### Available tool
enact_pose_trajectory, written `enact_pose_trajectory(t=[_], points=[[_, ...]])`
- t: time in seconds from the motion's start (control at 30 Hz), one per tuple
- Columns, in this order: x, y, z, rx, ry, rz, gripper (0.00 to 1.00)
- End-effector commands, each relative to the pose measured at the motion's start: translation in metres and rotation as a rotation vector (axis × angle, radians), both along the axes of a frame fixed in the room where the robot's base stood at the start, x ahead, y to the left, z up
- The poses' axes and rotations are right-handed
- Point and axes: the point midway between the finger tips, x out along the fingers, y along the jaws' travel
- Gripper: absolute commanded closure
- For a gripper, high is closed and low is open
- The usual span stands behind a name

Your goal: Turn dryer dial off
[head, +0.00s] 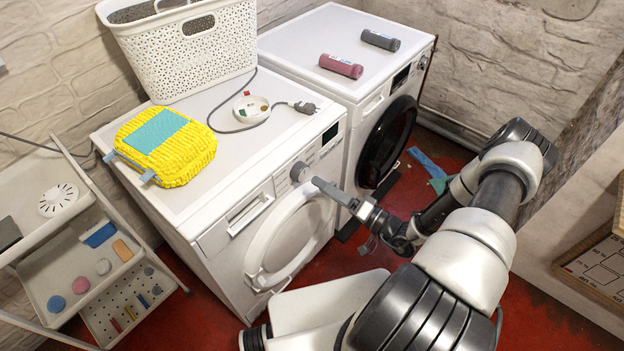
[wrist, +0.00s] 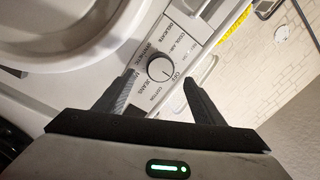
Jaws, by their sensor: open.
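The dryer dial (head: 299,172) is a round grey knob on the front panel of the left white machine (head: 215,215). In the wrist view the dial (wrist: 161,69) is ringed by printed settings, such as COTTON, JEANS, DELICATE and OFF. A short dark mark on it seems to point to the lower right, toward OFF. My gripper (head: 317,181) is right at the dial in the head view. In the wrist view my gripper (wrist: 156,79) is open, with one finger on each side of the dial. Gaps show between the fingers and the knob, with no clear contact.
A second white machine (head: 345,50) with a dark round door stands to the right. A basket (head: 185,50), a yellow folded cloth (head: 165,143) and a cable reel (head: 251,109) are on top of the left machine. A shelf cart (head: 80,250) stands left.

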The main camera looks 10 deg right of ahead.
Motion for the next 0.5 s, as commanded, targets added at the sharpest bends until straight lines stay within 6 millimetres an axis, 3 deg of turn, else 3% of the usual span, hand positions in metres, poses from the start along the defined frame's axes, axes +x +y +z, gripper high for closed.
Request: enact_pose_trajectory(t=[0.3, 0.5], points=[[-0.058, -0.048, -0.004, -0.002, 0.001, -0.003, 0.37], [-0.079, -0.064, -0.005, -0.002, -0.001, -0.001, 0.37]])
